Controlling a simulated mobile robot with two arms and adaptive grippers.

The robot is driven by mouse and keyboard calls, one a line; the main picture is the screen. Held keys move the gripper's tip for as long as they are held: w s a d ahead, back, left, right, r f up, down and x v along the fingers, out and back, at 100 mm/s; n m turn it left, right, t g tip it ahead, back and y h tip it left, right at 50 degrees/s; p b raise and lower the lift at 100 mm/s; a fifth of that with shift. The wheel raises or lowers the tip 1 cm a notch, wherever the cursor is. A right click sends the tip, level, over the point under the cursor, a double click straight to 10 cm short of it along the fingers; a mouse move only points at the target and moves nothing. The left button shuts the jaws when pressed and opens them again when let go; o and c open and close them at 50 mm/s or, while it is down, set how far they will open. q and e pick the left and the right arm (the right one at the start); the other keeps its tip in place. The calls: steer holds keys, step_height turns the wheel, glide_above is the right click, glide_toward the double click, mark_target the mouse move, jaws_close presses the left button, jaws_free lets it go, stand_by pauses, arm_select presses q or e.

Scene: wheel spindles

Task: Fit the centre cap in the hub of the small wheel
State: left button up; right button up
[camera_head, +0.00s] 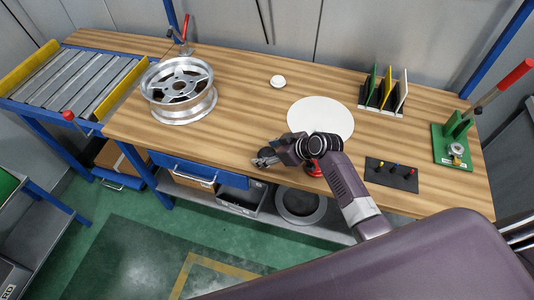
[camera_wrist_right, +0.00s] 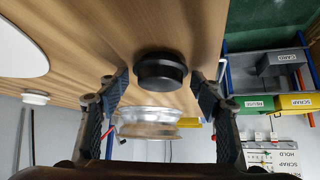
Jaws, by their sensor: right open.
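The small wheel (camera_head: 180,88) is silver and spoked and lies flat on the table at the left, its hub facing up. It also shows in the right wrist view (camera_wrist_right: 148,122), beyond the fingertips. A black round cap (camera_wrist_right: 160,70), seemingly the centre cap, sits on the wood in the right wrist view, between and ahead of the two fingers. My right gripper (camera_head: 266,157) is open, low near the table's front edge. Its fingers (camera_wrist_right: 158,100) stand apart on either side of the cap, with visible gaps. In the head view the gripper mostly hides the cap. My left gripper is not in view.
A large white disc (camera_head: 321,117) and a small white round piece (camera_head: 277,81) lie on the table. A rack of panels (camera_head: 383,98), a dark peg mat (camera_head: 391,175) and a green lever fixture (camera_head: 455,145) stand right. A roller conveyor (camera_head: 75,78) adjoins the left. Wood between wheel and gripper is clear.

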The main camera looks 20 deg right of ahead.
steer(key=shift+c, duration=0.3)
steer(key=c, duration=0.9)
